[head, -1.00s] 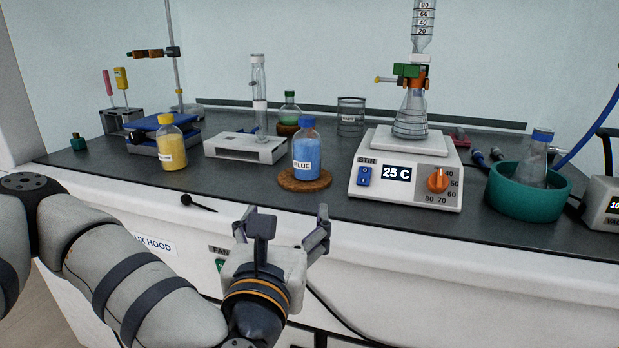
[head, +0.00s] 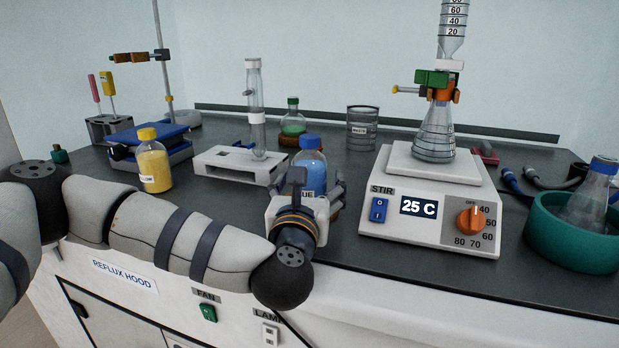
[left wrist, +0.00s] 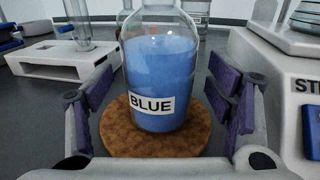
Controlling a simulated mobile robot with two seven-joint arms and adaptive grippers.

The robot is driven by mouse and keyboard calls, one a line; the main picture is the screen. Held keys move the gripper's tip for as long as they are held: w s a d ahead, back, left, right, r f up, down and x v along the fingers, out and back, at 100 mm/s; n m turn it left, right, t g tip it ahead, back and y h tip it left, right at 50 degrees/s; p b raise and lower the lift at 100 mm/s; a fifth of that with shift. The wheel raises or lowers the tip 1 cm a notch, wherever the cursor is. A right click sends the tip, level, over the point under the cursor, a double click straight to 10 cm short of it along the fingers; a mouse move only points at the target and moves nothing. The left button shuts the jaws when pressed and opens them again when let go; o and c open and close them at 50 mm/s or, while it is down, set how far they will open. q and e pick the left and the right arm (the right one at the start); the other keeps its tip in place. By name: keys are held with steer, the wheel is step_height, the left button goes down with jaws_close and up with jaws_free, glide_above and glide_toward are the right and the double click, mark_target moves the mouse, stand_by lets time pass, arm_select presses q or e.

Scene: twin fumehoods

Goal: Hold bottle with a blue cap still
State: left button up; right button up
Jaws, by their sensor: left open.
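The bottle with a blue cap (head: 311,164) stands upright, filled with blue liquid, behind my left gripper in the head view. In the left wrist view the bottle (left wrist: 160,62) shows its BLUE label and stands on a round cork mat (left wrist: 118,128); its cap is out of that frame. My left gripper (head: 315,183) is open in front of the bottle. In the left wrist view its purple-padded fingers (left wrist: 164,98) stand to either side of the bottle's lower part, with gaps between pads and glass. My right gripper is not in view.
A hotplate stirrer (head: 433,205) with a flask stands to the right. A yellow bottle (head: 153,162) and a white stand (head: 238,168) are to the left. A green-capped bottle (head: 292,120) and a beaker (head: 362,128) stand behind. A teal bowl (head: 570,240) is far right.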

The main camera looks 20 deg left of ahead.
mark_target(308, 166)
arm_select(q)
steer(key=shift+w+a+f, duration=0.1)
steer(key=shift+w+a, duration=0.05)
steer(key=shift+w, duration=0.55)
steer(key=c, duration=1.5)
steer(key=shift+c, duration=0.4)
steer(key=shift+r, duration=0.45)
steer(key=r, duration=0.3)
steer(key=shift+s+r, duration=0.2)
steer(key=shift+s, duration=0.05)
steer(key=s+r, duration=0.1)
steer(key=s+d+r+p, duration=0.1)
steer(key=r, duration=0.1)
steer(key=s+r, duration=0.2)
steer(key=shift+d, duration=0.4)
steer(key=s+d+r+p, duration=0.1)
steer(key=s+d+r, duration=0.2)
steer(key=s, duration=0.5)
steer(key=shift+s+d+r, duration=0.15)
steer(key=shift+s+r, duration=0.2)
steer(key=shift+r, duration=0.05)
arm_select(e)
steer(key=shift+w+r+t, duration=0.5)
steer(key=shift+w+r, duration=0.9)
